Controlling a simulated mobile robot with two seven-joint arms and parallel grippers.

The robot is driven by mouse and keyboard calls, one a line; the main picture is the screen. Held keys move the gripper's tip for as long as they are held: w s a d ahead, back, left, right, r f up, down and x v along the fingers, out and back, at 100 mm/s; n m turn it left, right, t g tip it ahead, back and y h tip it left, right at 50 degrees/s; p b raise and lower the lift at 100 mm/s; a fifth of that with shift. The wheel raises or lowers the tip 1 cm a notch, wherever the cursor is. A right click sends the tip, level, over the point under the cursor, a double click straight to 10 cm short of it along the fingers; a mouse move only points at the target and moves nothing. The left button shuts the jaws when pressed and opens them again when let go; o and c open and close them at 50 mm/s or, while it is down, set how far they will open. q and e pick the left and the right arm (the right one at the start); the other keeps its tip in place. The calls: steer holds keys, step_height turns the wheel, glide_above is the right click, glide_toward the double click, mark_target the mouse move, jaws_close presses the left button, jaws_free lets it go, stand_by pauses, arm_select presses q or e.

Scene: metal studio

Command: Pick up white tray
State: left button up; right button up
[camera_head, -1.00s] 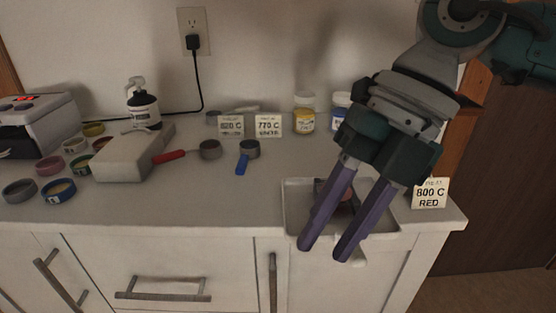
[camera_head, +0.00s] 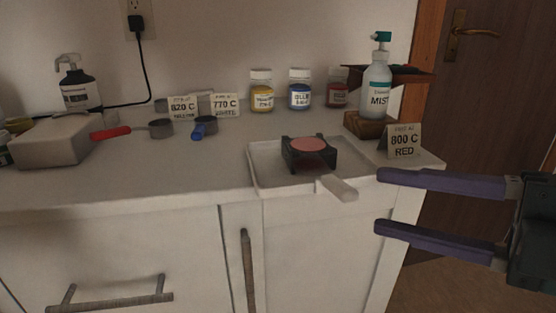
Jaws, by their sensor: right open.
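The white tray (camera_head: 268,183) lies flat on the counter near its right front corner. It is shallow, with a white handle (camera_head: 338,187) that sticks out past the counter's front edge. A dark square holder with a round red piece (camera_head: 309,152) on top sits in the tray. My right gripper (camera_head: 378,201) comes in from the right with its two purple fingers apart. It is empty, in front of the counter and to the right of the handle, not touching it. My left gripper is not in view.
An 800 C RED card (camera_head: 404,141) and a MIST bottle (camera_head: 376,88) on a wooden block stand right of the tray. Several jars (camera_head: 299,90) stand behind it. A blue-handled sieve (camera_head: 205,126) lies to the left. The counter directly left of the tray is bare.

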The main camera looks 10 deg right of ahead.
mark_target(346, 184)
steer(key=shift+r+x, duration=0.2)
steer(key=shift+x, duration=1.35)
steer(key=shift+r+x, duration=0.15)
steer(key=shift+x, duration=1.35)
steer(key=shift+a, duration=0.1)
jaws_close()
